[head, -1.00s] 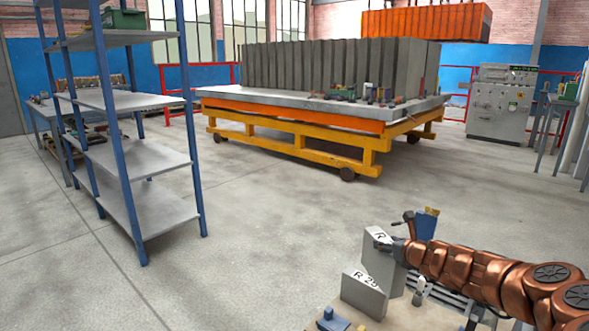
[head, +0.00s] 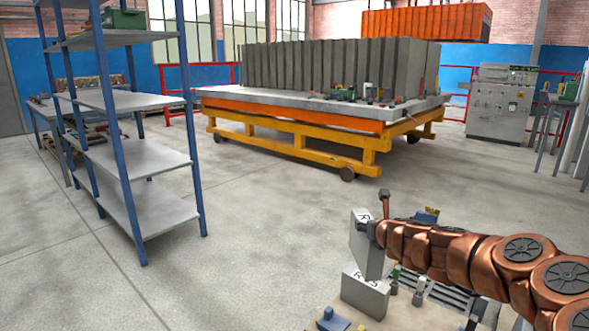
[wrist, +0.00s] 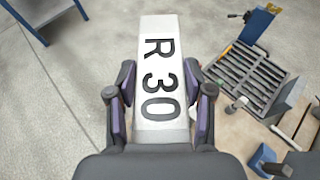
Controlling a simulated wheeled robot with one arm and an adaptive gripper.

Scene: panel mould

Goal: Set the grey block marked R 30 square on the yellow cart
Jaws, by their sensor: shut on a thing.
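The grey block marked R 30 (head: 362,248) is held upright, slightly tilted, at the lower right of the head view. Its white marked face (wrist: 160,55) fills the middle of the wrist view, with "R 30" readable. My gripper (wrist: 160,108) is shut on it, one finger on each side; in the head view the gripper is mostly hidden behind the arm. The yellow cart (head: 318,154) stands across the floor, well away from the block. It has a grey top (head: 235,95) over an orange frame and bears a row of grey panels.
A second grey block (head: 365,295), its marking partly hidden, stands just below the held one on a surface with a slatted rack (wrist: 245,80). A blue-post shelf (head: 150,210) stands at left. Small items crowd the cart's near right edge. The floor between is clear.

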